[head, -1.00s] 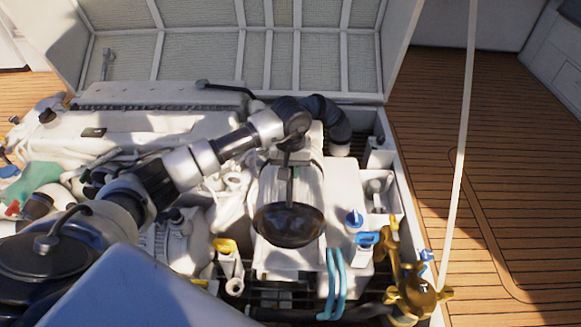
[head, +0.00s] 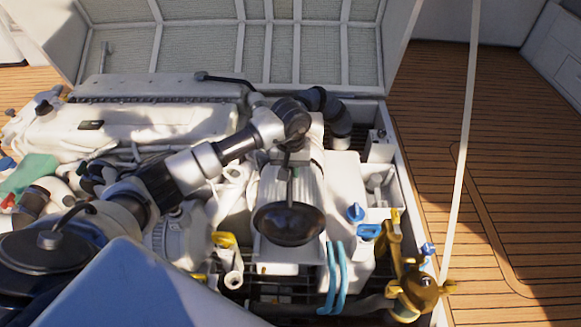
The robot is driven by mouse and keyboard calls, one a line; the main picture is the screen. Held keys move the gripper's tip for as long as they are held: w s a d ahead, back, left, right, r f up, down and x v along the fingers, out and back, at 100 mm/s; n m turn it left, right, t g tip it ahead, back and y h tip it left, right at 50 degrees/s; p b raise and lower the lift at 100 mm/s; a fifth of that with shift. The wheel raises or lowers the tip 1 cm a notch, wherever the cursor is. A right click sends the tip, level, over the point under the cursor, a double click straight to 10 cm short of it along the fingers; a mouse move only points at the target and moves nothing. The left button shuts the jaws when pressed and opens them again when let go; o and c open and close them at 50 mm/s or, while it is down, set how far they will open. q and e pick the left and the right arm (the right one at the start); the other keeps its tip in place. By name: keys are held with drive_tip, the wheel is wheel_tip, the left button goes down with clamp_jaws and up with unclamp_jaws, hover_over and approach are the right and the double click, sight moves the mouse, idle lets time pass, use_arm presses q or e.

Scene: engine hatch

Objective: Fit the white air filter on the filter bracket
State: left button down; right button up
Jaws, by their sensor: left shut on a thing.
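The white air filter (head: 291,185) is a pale ribbed cylinder with a dark round end cap facing me, in the middle of the head view over the engine. My left arm comes in from the left and its gripper (head: 288,172) is over the filter, shut on it. The wrist and fingers cover part of the filter's top. I cannot make out the filter bracket; the filter and arm hide what lies behind and under them. I cannot tell whether the filter touches the engine parts below. My right gripper is not in view.
A black ribbed hose (head: 331,112) is just behind the filter. To the right are a white tank, blue caps (head: 356,211), teal hoses (head: 333,278) and a brass fitting (head: 412,285). The raised hatch lid (head: 210,50) stands behind. Wooden deck (head: 490,200) is clear at right.

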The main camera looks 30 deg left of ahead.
use_arm(q)
drive_tip(key=shift+f+b, duration=0.5)
drive_tip(key=shift+f, duration=0.4)
drive_tip(key=shift+f+b, duration=0.75)
drive_tip(key=shift+f, duration=0.55)
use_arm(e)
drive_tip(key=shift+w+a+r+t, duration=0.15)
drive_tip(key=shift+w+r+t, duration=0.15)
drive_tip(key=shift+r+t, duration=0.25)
use_arm(q)
drive_tip(key=shift+f+b, duration=0.1)
drive_tip(key=shift+b, duration=0.2)
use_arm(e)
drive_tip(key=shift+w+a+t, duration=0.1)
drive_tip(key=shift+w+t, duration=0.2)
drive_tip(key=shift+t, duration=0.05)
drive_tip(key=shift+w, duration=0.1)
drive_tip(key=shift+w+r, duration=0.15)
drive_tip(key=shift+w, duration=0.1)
use_arm(q)
drive_tip(key=shift+f+b, duration=0.2)
drive_tip(key=shift+b, duration=0.1)
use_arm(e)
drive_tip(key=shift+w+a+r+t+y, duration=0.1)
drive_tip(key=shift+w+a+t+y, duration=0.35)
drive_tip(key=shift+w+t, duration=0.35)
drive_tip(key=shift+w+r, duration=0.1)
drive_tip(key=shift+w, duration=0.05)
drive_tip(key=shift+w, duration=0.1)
